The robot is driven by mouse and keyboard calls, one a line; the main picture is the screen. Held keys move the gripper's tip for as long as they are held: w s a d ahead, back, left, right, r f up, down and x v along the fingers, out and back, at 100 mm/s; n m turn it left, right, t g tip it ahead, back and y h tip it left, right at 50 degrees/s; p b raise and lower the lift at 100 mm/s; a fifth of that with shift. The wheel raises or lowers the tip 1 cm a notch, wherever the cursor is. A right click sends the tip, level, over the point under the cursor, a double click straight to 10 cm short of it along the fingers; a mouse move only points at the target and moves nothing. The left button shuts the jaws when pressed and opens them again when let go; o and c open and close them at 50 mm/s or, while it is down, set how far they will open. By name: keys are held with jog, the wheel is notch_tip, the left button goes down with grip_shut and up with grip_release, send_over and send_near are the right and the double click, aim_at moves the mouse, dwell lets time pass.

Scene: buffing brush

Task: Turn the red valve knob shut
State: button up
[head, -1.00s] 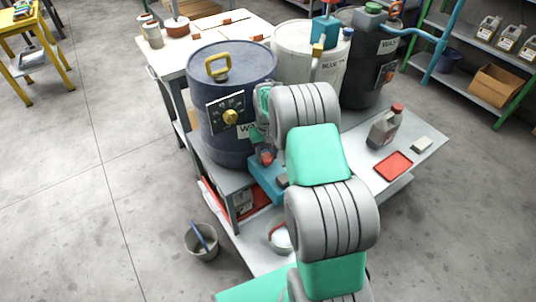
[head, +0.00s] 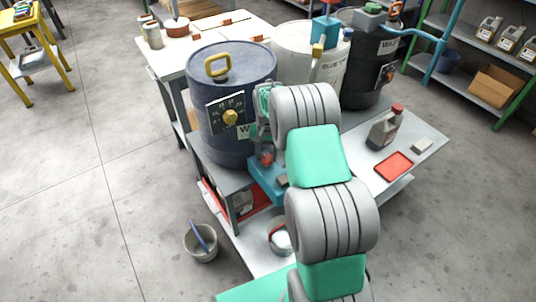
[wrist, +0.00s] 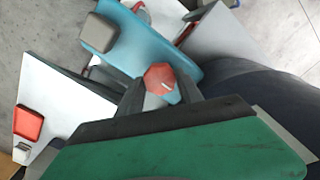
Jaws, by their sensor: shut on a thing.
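The red valve knob (wrist: 160,76) is faceted and has a pale line on its face. It sits by the blue block (wrist: 150,42) in the wrist view. In the head view the knob (head: 267,159) shows small and partly hidden, above the blue block (head: 266,182) and right of the dark blue drum. My gripper (wrist: 161,88) is shut on the knob, with one dark finger on each side of it. In the head view my arm covers much of the gripper.
The dark blue drum (head: 235,125) with a yellow handle and dial stands close left of my gripper. A white drum (head: 298,62) and a black drum (head: 370,80) stand behind. A jug (head: 386,130) and red tray (head: 394,166) are at right. A bucket (head: 201,243) is on the floor.

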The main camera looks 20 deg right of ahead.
aim_at(267, 157)
jog(key=shift+w+r, duration=0.15)
jog(key=shift+w, duration=0.05)
jog(key=o, duration=1.4)
jog(key=shift+s, duration=0.1)
jog(key=shift+c, duration=0.2)
notch_tip(267, 157, up, 8)
jog(key=shift+f, duration=0.2)
